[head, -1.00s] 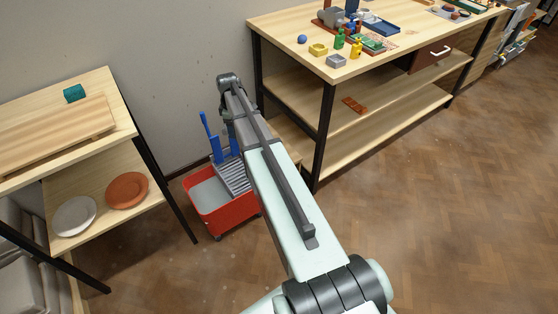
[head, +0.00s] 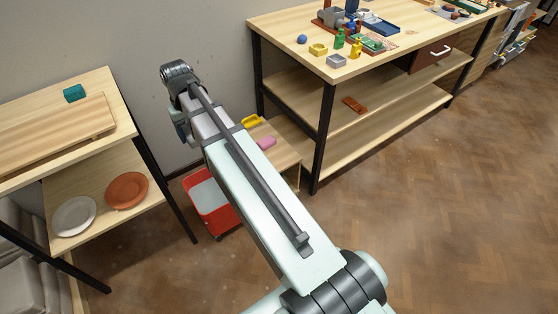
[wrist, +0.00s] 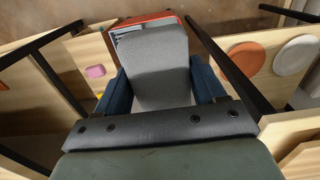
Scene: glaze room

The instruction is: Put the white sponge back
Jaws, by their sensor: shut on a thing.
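My gripper (wrist: 161,88) shows in the wrist view with its dark blue fingers on both sides of a pale grey-white block, which looks like the white sponge (wrist: 155,60). It is shut on this block. Beyond the block is the red bucket (wrist: 150,17), partly covered by it. In the head view the red bucket (head: 217,219) stands on the floor between the shelf units, and my arm covers its right part. The sponge cannot be made out in the head view, and my gripper is mostly hidden behind my arm's end.
A low wooden stand (head: 281,157) holds a pink item (head: 266,143) and a yellow item (head: 251,120). The left shelf unit holds a terracotta plate (head: 127,190), a white plate (head: 74,216) and a teal block (head: 74,93). A cluttered workbench (head: 290,24) stands right. The floor at right is clear.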

